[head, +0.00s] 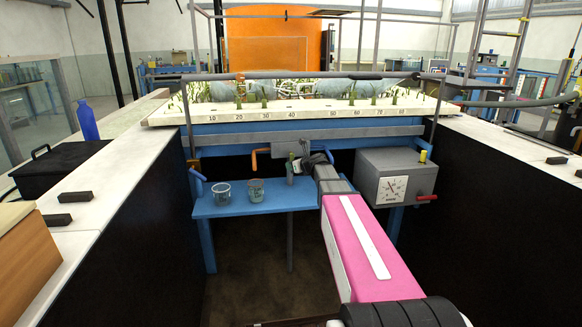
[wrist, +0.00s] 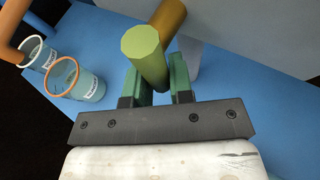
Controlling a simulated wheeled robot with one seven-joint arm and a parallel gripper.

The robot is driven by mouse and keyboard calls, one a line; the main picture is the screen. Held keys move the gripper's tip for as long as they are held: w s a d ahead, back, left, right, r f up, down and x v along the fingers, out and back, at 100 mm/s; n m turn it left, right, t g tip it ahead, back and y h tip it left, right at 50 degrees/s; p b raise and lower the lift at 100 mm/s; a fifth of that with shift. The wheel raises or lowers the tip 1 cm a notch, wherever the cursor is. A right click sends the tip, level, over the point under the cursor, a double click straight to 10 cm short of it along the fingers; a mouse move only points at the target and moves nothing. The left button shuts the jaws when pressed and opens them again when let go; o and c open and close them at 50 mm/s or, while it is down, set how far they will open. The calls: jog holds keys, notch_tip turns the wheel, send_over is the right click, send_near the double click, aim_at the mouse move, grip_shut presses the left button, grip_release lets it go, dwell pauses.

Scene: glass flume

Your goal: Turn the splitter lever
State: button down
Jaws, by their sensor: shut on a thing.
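The splitter lever's handle is a pale green cylinder (wrist: 147,58) in the wrist view. It stands between the green fingers of my gripper (wrist: 160,80), which is shut on it. In the head view the lever (head: 290,170) shows as a small, roughly upright greenish bar above the blue shelf, below the flume. My gripper (head: 300,162) is at its right side there, at the end of my pink arm. A brown-orange rod (wrist: 171,18) runs behind the handle in the wrist view. The lever's pivot is hidden.
Two clear cups (head: 221,193) (head: 256,190) stand on the blue shelf (head: 235,209), left of my gripper. An orange bent pipe (head: 263,153) is above them. A grey box with a dial (head: 393,188) is at the right. Dark-sided walls flank the bay.

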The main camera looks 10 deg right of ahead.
dwell(0.4)
jog(key=c, duration=1)
grip_release()
jog(key=v, duration=1)
jog(key=shift+s+d+r, duration=0.2)
jog(key=shift+s, duration=0.1)
